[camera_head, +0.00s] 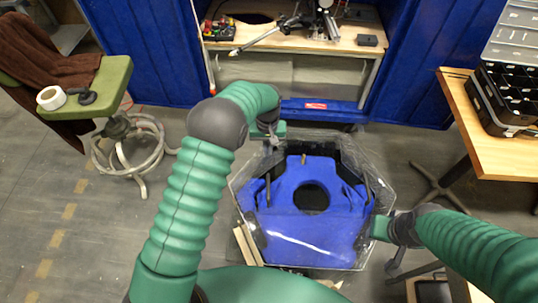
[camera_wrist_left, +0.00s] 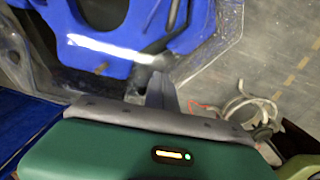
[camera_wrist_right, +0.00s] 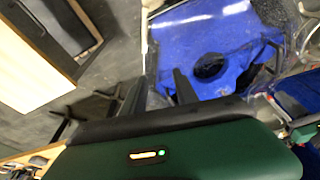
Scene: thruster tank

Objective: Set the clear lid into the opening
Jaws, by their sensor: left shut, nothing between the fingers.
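A clear hexagonal sheet (camera_head: 384,180), which looks like the lid, shows in the middle of the head view. A blue part (camera_head: 285,225) with a round dark hole lies beneath it or inside it. I cannot tell whether the sheet is seated in the opening. My left gripper (camera_head: 274,138) is at the sheet's far edge; in the left wrist view its fingers (camera_wrist_left: 160,88) are together and hold nothing. My right gripper (camera_head: 384,228) is beside the sheet's right edge; in the right wrist view its fingers (camera_wrist_right: 158,88) stand apart.
A blue cabinet with a wooden shelf (camera_head: 290,42) of tools stands behind. A green stool (camera_head: 105,85) with a tape roll and a coiled hose (camera_head: 130,150) are at left. A wooden table (camera_head: 495,140) with a black organizer (camera_head: 500,105) is at right. Floor at left is partly clear.

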